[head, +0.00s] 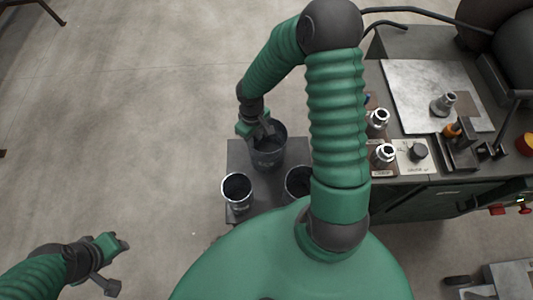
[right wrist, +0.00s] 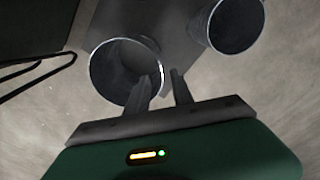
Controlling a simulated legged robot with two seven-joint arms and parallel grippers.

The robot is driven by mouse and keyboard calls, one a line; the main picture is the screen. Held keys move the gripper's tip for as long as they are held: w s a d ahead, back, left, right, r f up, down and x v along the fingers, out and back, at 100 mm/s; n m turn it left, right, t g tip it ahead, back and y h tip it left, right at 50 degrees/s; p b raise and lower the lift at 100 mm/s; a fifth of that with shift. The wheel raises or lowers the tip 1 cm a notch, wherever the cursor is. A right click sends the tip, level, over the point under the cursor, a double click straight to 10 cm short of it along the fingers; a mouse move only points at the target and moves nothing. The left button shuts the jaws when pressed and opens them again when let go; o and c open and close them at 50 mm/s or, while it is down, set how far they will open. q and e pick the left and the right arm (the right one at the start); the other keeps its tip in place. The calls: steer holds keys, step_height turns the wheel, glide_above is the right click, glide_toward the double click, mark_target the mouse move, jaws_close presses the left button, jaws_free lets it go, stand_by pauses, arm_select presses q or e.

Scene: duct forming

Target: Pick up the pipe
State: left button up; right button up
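Three dark, open-topped cylindrical pipes stand upright on a small grey stand. The back pipe (head: 268,158) is under my right gripper (head: 259,130); the front-left pipe (head: 238,193) and front-right pipe (head: 298,184) are nearer, the latter partly hidden by my arm. In the right wrist view, my right gripper (right wrist: 162,88) is open, its fingers apart at the rim of a pipe (right wrist: 110,75). One finger overlaps the opening and the other appears outside the wall; I cannot tell whether they touch. A second pipe (right wrist: 237,25) shows at upper right. My left gripper (head: 118,266) is open and empty over the floor.
The grey stand (head: 238,153) is beside a workbench (head: 400,45) on the right. The bench holds a metal plate (head: 415,85), shiny fittings (head: 383,154) and a small clamp-like device (head: 460,150).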

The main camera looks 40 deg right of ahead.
steer(key=b, duration=0.2)
glide_above(255, 157)
step_height(255, 157, down, 5)
steer(key=f, duration=0.2)
steer(key=f+b, duration=0.1)
steer(key=f, duration=0.1)
steer(key=d+f+b, duration=0.1)
steer(key=f, duration=0.1)
steer(key=shift+s+f, duration=0.1)
steer(key=shift+s, duration=0.1)
steer(key=f+b, duration=0.1)
steer(key=f, duration=0.2)
steer(key=a+f+b, duration=0.1)
steer(key=shift+w+f+b, duration=0.25)
steer(key=shift+f+b, duration=0.05)
steer(key=shift+b, duration=0.05)
steer(key=shift+d, duration=0.15)
steer(key=shift+c, duration=0.6)
jaws_close()
